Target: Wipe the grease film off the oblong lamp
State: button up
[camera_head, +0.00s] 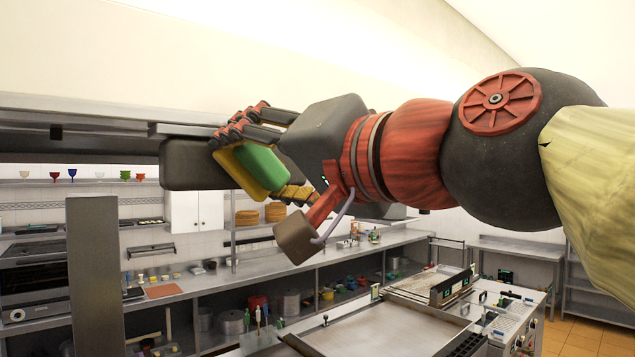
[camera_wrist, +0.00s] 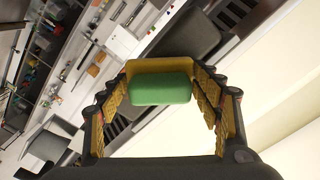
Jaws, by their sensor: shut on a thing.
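My gripper (camera_head: 262,160) is raised under the hood and shut on a sponge with a green body (camera_head: 262,166) and a yellow layer (camera_head: 233,168). In the wrist view the green side (camera_wrist: 160,88) faces the camera and the yellow layer (camera_wrist: 160,66) is on the far side, between both fingers. A dark, rounded oblong piece (camera_head: 185,163), which looks like the oblong lamp, hangs just beyond the sponge under the hood. It also shows in the wrist view (camera_wrist: 187,32), partly hidden by the sponge. I cannot tell whether they touch, and no grease film can be made out.
The steel hood edge (camera_head: 90,118) runs close above and left of my gripper. Dark slats (camera_wrist: 234,14) show beside the lamp. A grey upright post (camera_head: 95,275) stands at left. Below are a flat steel cooking surface (camera_head: 375,330) and shelves with pots.

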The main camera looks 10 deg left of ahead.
jog(key=shift+w+d, duration=0.2)
jog(key=shift+w+d+f+b, duration=0.1)
jog(key=shift+w+d+b, duration=0.35)
jog(key=shift+w+b, duration=0.35)
jog(key=shift+w+d+b, duration=1.45)
jog(key=shift+w+d, duration=0.3)
jog(key=shift+w, duration=0.05)
jog(key=b+v, duration=0.2)
jog(key=v, duration=0.4)
jog(key=b+v, duration=0.1)
jog(key=v, duration=0.2)
